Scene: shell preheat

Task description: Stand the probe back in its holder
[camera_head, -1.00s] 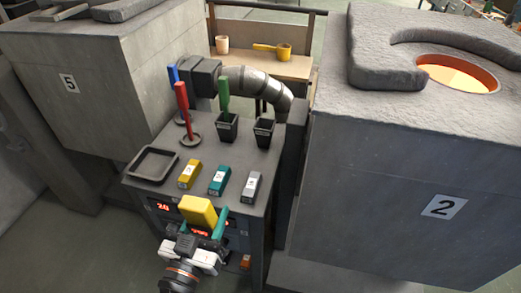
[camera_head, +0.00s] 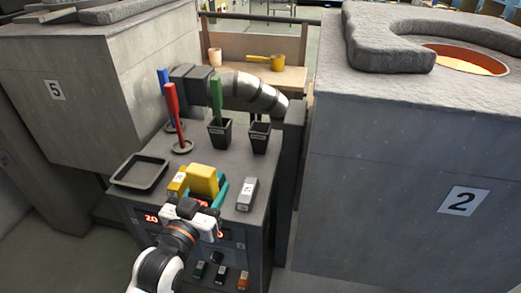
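My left gripper (camera_head: 203,190), with teal fingers, is at the front edge of the grey cabinet top. It is shut on a yellow block (camera_head: 203,175) between its fingers; this may be the probe's handle, its lower part is hidden. Two black square cups stand at the back of the top: the left cup (camera_head: 219,135) has a green stick (camera_head: 216,98) in it, the right cup (camera_head: 260,137) looks empty. A red stick (camera_head: 171,110) and a blue stick (camera_head: 163,84) stand upright in round bases to the left. My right gripper is not in view.
A yellow labelled block (camera_head: 177,184) and a grey one (camera_head: 247,194) lie on the top beside the gripper. A black tray (camera_head: 140,171) lies at left.

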